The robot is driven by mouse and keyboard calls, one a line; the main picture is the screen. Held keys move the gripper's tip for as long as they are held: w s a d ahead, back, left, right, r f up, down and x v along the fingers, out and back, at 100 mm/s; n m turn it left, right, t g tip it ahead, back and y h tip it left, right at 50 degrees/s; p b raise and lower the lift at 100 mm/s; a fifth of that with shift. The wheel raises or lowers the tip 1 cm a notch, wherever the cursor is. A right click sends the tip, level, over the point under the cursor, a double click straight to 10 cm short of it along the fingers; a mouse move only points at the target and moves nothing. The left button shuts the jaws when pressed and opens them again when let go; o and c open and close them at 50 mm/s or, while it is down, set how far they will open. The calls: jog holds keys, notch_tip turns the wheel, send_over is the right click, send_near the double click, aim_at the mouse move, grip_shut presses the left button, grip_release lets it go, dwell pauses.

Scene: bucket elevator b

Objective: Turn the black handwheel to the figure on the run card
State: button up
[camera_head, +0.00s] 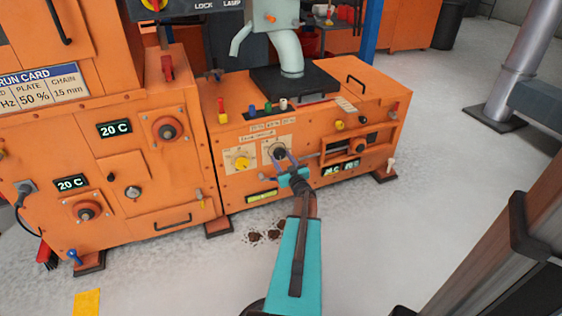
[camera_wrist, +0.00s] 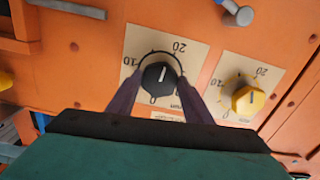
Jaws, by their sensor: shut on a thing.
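The black handwheel (camera_wrist: 160,76) is a round knob on a cream scale plate (camera_wrist: 190,62) with figures 0, 10 and 20. Its white mark points up in the wrist view, between 10 and 20. My gripper (camera_wrist: 160,86) has one purple finger on each side of the knob and is shut on it. In the head view the gripper (camera_head: 286,161) reaches the handwheel (camera_head: 279,151) on the low orange cabinet's front. The run card (camera_head: 42,86) is cut off at the left edge; it reads plate 50 % and chain 15 mm, with a figure in Hz partly hidden.
A yellow knob (camera_head: 241,163) with its own scale sits beside the handwheel. A horizontal rod (camera_head: 335,149) and a dark slot (camera_head: 351,142) lie to the right. Small displays (camera_head: 262,196) sit below.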

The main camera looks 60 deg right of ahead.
jog(key=n, duration=0.3)
jog(key=shift+w+n, duration=0.25)
jog(key=shift+n, duration=0.15)
jog(key=shift+r+n+b, duration=0.1)
jog(key=shift+n+b, duration=0.55)
jog(key=shift+n, duration=0.95)
jog(key=o, duration=1.1)
jog(key=shift+c, duration=0.2)
jog(key=shift+s, duration=0.15)
